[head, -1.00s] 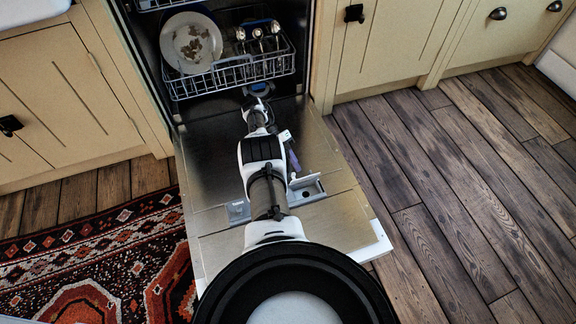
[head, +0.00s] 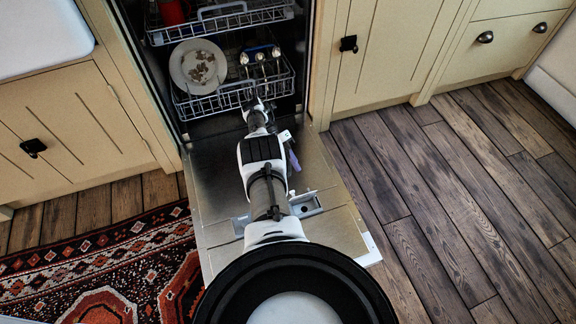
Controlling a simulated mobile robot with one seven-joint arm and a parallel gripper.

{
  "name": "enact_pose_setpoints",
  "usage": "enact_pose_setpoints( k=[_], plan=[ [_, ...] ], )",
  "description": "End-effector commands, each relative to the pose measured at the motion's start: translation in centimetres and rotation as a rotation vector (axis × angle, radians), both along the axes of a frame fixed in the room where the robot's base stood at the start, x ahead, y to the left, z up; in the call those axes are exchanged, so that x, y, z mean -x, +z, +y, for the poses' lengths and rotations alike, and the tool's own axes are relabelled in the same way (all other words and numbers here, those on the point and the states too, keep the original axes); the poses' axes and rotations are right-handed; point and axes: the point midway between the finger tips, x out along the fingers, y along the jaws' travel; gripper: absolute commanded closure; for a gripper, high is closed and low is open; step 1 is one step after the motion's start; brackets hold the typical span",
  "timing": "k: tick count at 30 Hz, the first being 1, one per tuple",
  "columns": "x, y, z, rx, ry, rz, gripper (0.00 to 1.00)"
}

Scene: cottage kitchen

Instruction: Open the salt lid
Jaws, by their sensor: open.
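The open dishwasher door (head: 218,180) lies flat below my arm. A grey dispenser unit is set into it: one part with a raised lid or open compartment (head: 306,205) shows right of my arm, and a smaller grey piece (head: 240,225) shows on the left. My arm covers the middle, so I cannot tell which part is the salt lid. My gripper (head: 293,160) is mostly hidden behind my arm; only a slim lavender piece and a white part show on its right side. It is open, above the door and farther back than the dispenser. I see nothing held.
The upper rack (head: 222,20) holds a red item (head: 173,11). Cabinets flank the dishwasher. A patterned rug (head: 110,255) lies left; wooden floor (head: 440,200) is clear right.

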Motion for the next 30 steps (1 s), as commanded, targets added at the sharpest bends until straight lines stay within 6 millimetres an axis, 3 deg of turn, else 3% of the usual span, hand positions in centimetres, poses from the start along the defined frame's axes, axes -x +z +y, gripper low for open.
enact_pose_setpoints(
  k=[1, 15, 30],
  plan=[
    [0.0, 1.6, 0.0, 0.0, 0.0, 0.0, 0.6],
    [0.0, 7.8, 0.0, 0.001, 0.0, 0.0, 0.6],
    [0.0, 8.2, 0.1, -0.004, 0.003, -0.001, 0.6]
  ],
)
